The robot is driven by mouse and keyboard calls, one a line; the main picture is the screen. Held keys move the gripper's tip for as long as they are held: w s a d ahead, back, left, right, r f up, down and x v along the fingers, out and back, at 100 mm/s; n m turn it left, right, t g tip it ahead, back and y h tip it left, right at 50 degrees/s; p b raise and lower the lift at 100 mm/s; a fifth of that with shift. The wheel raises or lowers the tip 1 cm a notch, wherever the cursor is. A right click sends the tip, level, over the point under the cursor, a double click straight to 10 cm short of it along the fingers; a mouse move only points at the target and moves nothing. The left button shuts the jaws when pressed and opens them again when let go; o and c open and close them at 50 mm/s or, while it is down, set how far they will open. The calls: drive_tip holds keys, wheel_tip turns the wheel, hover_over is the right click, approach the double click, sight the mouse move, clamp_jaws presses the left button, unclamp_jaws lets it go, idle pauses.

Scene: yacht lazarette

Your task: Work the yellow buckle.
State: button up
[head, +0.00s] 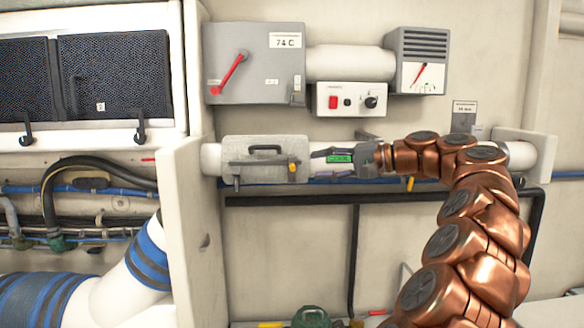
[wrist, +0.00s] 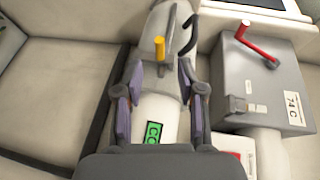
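The yellow buckle (head: 292,172) sits at the right end of the front of a grey cover (head: 250,148) that is around a white pipe. In the wrist view the buckle (wrist: 160,48) stands upright on the cover (wrist: 150,20), ahead of my fingers. My gripper (head: 318,158) is just right of the cover. In the wrist view my gripper (wrist: 162,95) is open, one finger on each side of the bare pipe (wrist: 158,106). The fingertips are short of the buckle, apart from it. A green label (wrist: 154,132) shows on the pipe between the fingers.
Above the pipe are a grey box with a red lever (head: 230,72), a switch panel (head: 355,98) and a gauge (head: 418,62). A white partition (head: 180,220) stands left of the cover. Another yellow piece (head: 410,183) hangs below the pipe by my arm. A dark rail (head: 300,199) runs beneath.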

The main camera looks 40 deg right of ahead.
sight(292, 165)
drive_tip(key=shift+p+x, duration=0.9)
drive_tip(key=shift+x, duration=3)
drive_tip(key=shift+f, duration=0.1)
clamp_jaws()
